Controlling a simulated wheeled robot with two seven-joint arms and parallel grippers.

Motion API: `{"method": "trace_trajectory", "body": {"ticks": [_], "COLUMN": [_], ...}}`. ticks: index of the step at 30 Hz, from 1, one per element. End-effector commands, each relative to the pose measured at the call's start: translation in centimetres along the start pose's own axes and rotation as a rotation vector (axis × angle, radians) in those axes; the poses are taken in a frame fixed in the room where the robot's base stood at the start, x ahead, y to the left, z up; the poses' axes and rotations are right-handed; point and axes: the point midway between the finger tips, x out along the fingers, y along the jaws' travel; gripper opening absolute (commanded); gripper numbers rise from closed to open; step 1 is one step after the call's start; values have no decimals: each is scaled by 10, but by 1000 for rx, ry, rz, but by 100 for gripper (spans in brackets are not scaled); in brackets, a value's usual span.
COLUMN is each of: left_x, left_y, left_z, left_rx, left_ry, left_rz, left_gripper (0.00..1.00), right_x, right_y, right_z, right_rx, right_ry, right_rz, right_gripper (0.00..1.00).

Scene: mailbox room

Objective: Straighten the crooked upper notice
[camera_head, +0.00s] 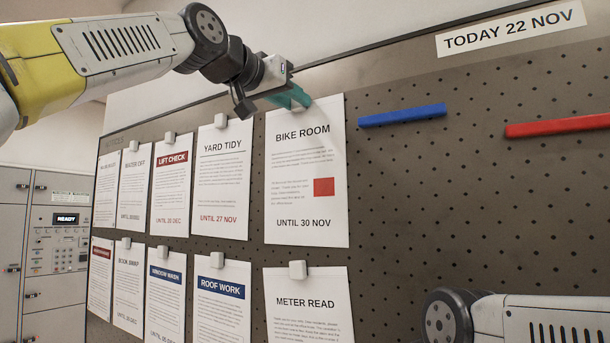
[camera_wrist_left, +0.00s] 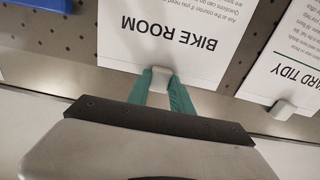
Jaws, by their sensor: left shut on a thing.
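The BIKE ROOM notice (camera_head: 305,172) hangs in the upper row of the pegboard, a white sheet with a red square. In the head view its edges run about in line with the YARD TIDY notice (camera_head: 222,180) beside it; any small tilt is hard to judge. My left gripper (camera_head: 297,98) is at its top edge. In the left wrist view the green fingers (camera_wrist_left: 165,92) close on the pale clip (camera_wrist_left: 161,76) at the top of this notice (camera_wrist_left: 175,35). In the head view the gripper hides that clip. My right gripper is out of view.
The METER READ notice (camera_head: 308,305) hangs below, with more notices to the left. A blue bar (camera_head: 402,116) and a red bar (camera_head: 560,126) are on the board to the right. A date strip (camera_head: 510,28) is at the top. My right arm shows at the lower right.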

Motion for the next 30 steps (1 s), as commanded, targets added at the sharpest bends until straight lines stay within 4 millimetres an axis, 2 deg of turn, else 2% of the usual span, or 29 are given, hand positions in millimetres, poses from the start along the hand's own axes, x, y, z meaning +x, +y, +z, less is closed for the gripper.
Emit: {"method": "trace_trajectory", "body": {"ticks": [11,12,15,16,25,30], "left_x": [0,0,0,0,-1,-21], "left_y": [0,0,0,0,0,-2], "left_z": [0,0,0,0,0,-1], "left_rx": [14,14,14,14,13,13], "left_ry": [1,1,1,1,0,3], "left_rz": [0,0,0,0,0,-2], "left_gripper": [0,30,50,52,52,52], "right_x": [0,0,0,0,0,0], "right_y": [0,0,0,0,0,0], "right_z": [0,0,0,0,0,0], "right_rx": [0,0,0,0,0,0], "right_ry": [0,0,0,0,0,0], "right_rz": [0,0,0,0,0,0], "right_gripper": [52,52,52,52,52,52]}}
